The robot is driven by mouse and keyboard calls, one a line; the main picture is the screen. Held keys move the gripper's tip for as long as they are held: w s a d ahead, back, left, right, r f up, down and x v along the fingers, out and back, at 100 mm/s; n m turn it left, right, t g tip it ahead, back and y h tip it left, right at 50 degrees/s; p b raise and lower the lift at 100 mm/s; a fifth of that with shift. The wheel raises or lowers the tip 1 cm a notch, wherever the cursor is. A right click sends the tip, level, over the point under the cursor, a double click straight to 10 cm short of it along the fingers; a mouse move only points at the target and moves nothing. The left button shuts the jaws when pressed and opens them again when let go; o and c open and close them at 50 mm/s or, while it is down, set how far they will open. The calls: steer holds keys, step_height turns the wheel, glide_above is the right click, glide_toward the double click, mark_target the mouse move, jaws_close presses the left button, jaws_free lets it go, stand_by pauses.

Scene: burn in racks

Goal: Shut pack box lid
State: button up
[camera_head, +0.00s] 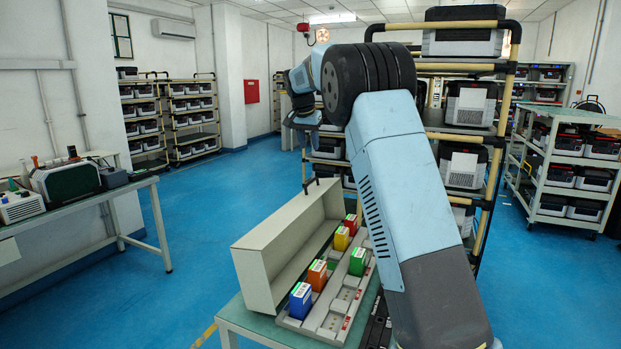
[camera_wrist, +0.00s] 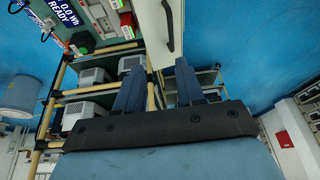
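The pack box (camera_head: 336,322) sits on a green-topped table in the head view. Its beige lid (camera_head: 258,265) stands open along the left side. A dark handle (camera_head: 313,183) is near the lid's far end. Blue, orange, green, yellow and red blocks stand in the box tray. My gripper (camera_head: 303,122) is above and beyond the lid's far end, apart from it. In the wrist view my gripper (camera_wrist: 160,82) has its two fingers spread with nothing between them. The lid (camera_wrist: 154,25) and its dark handle (camera_wrist: 173,28) lie ahead of the fingertips.
A yellow-framed rack (camera_head: 495,150) with battery units stands close behind the box. A side bench (camera_head: 75,205) with instruments is at the left. A lit display (camera_wrist: 65,14) reading READY shows in the wrist view. Blue floor (camera_head: 205,235) is clear between bench and box.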

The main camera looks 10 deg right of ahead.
steer(key=x, duration=0.5)
steer(key=w+x, duration=0.1)
steer(key=x, duration=0.5)
steer(key=w+a+x, duration=0.1)
steer(key=x, duration=0.4)
steer(key=shift+w, duration=0.15)
steer(key=shift+c, duration=0.2)
jaws_close()
